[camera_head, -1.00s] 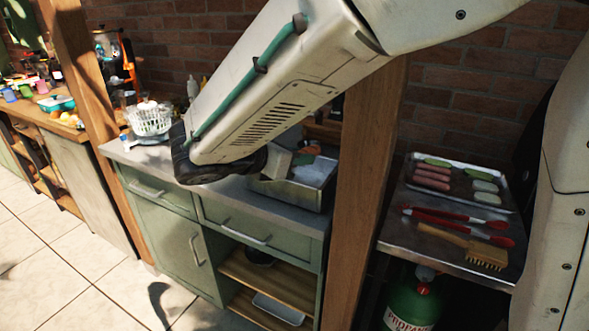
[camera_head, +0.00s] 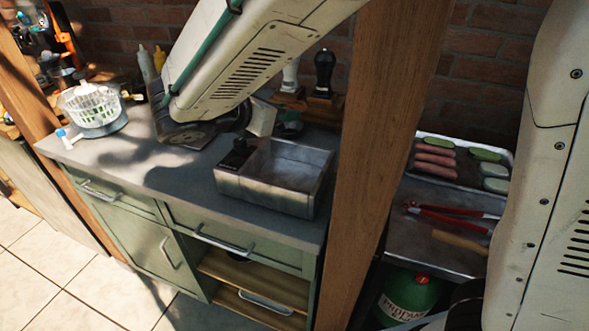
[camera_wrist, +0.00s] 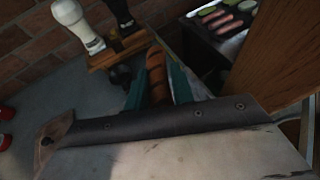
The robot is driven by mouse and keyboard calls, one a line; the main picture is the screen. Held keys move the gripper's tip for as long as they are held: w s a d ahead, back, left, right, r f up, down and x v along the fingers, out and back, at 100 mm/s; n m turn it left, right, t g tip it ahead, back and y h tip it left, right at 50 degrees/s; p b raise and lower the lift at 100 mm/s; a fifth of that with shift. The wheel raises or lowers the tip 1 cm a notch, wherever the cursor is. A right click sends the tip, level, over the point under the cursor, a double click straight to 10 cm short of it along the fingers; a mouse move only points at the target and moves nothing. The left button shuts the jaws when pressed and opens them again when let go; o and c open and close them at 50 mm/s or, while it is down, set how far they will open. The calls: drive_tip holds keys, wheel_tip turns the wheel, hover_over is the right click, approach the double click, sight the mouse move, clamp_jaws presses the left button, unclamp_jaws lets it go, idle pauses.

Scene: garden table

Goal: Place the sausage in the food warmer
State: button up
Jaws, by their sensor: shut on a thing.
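The food warmer (camera_head: 268,196) is an open-topped metal box near the front right of the grey counter. Its visible inside looks empty. My gripper (camera_wrist: 157,82) shows its teal fingers in the wrist view, shut on a browned sausage (camera_wrist: 155,68) between them. The sausage points away from the wrist. In the head view my arm reaches over the counter behind and left of the warmer, and the fingers and sausage cannot be made out there. The exact gap between sausage and warmer cannot be told.
A wooden post (camera_head: 386,150) stands just right of the warmer. Shakers on a wooden stand (camera_head: 318,105) are behind it. A white basket (camera_head: 93,105) sits at left. Beyond the post, a tray (camera_head: 470,184) holds more food, with red tongs (camera_head: 450,216) in front.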

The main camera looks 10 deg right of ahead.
wheel_tip(320, 180, down, 10)
drive_tip(key=shift+r, duration=0.25)
drive_tip(key=shift+f, duration=0.1)
drive_tip(key=shift+f, duration=0.55)
drive_tip(key=o, duration=1)
drive_tip(key=shift+r, duration=0.1)
drive_tip(key=shift+r, duration=0.25)
drive_tip(key=v, duration=1.2)
drive_tip(key=shift+r, duration=0.3)
